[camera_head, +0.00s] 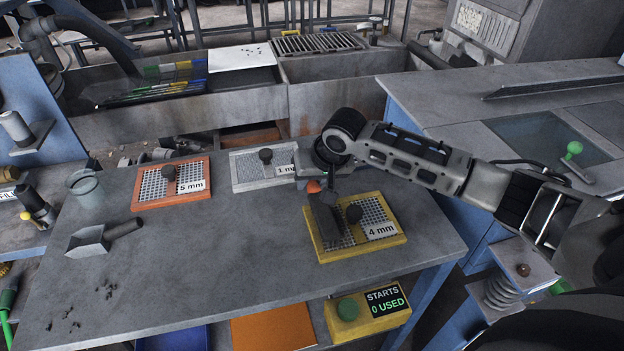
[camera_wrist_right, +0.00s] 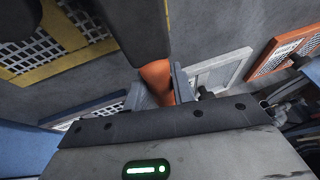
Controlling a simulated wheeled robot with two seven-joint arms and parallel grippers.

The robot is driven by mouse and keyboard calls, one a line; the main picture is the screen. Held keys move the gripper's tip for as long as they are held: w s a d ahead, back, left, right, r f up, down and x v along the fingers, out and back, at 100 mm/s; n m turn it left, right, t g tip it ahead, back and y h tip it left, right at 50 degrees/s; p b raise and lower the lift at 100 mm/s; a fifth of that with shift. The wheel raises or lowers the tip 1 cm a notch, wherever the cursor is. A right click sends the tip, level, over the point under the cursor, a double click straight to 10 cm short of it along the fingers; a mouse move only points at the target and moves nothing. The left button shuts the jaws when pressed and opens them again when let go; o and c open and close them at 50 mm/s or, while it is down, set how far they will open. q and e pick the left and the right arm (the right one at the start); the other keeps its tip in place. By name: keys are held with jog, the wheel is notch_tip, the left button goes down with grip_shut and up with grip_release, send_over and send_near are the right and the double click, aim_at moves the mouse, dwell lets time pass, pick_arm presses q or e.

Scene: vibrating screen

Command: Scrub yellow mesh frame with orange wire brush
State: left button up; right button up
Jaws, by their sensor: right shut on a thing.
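The yellow mesh frame (camera_head: 372,244), labelled 4 mm, lies on the grey table with a dark knob on its mesh. It also shows at the upper left of the right wrist view (camera_wrist_right: 62,66). My right gripper (camera_head: 322,180) is above its far edge, shut on the orange handle of the wire brush (camera_wrist_right: 155,76). The brush's dark block (camera_head: 325,215) hangs over the left part of the mesh and hides some of it. I cannot tell whether the bristles touch the mesh. My left gripper is not in view.
An orange 5 mm frame (camera_head: 137,200) and a grey 1 mm frame (camera_head: 236,183) lie farther back on the table (camera_head: 230,255). A scoop (camera_head: 88,239) and a clear cup (camera_head: 85,188) stand at left near dark crumbs. The table's front middle is clear.

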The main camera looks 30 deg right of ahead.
jog(key=shift+s+d, duration=0.2)
jog(key=shift+d, duration=0.45)
jog(key=shift+s+d, duration=0.2)
jog(key=shift+d, duration=0.45)
jog(key=shift+w+a+r, duration=0.1)
jog(key=shift+w+a, duration=0.1)
jog(key=shift+a, duration=0.4)
jog(key=shift+w+a, duration=0.15)
jog(key=shift+a, duration=0.4)
jog(key=shift+w+a, duration=0.1)
jog(key=shift+a, duration=0.3)
jog(key=shift+r, duration=2.45)
